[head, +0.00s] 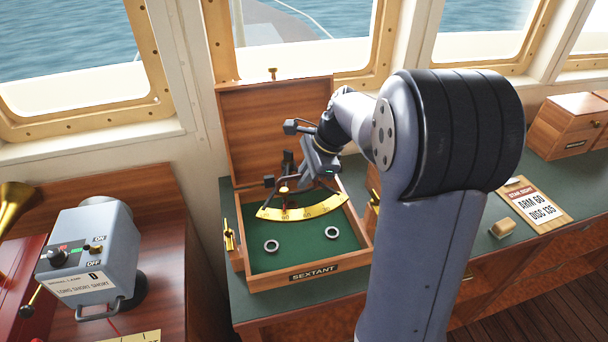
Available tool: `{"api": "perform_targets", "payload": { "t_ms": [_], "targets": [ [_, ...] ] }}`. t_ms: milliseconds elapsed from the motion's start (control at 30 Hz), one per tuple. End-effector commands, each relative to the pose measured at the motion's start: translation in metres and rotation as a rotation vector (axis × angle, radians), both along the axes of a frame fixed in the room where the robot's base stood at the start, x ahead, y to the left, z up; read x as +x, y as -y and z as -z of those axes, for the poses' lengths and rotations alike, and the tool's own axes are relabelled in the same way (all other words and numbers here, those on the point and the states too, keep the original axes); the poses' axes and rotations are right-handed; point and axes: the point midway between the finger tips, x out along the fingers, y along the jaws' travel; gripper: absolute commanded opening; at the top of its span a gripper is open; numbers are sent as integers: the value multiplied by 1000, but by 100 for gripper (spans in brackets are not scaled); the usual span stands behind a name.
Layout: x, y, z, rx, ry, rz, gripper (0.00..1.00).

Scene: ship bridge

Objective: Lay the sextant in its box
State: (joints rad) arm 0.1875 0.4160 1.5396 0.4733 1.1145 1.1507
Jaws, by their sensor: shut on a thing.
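The sextant (300,208) shows its brass scale arc and dark frame over the open sextant box. My gripper (287,180) is shut on the sextant at its upper part, and the arm reaches in from the right. I cannot tell whether the sextant touches the lining. My wrist hides part of the sextant and lid.
A grey switch box (88,252) stands on the left console. A closed wooden box (568,125) stands at the far right.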

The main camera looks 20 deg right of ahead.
Motion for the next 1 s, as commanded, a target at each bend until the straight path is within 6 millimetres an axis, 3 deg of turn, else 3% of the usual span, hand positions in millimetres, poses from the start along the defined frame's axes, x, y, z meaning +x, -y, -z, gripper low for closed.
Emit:
{"api": "perform_targets", "payload": {
  "t_ms": [700,1000],
  "targets": [
    [0,0,64,1,2,1,0],
    [1,0,81,1,4,0,0]
  ]
}}
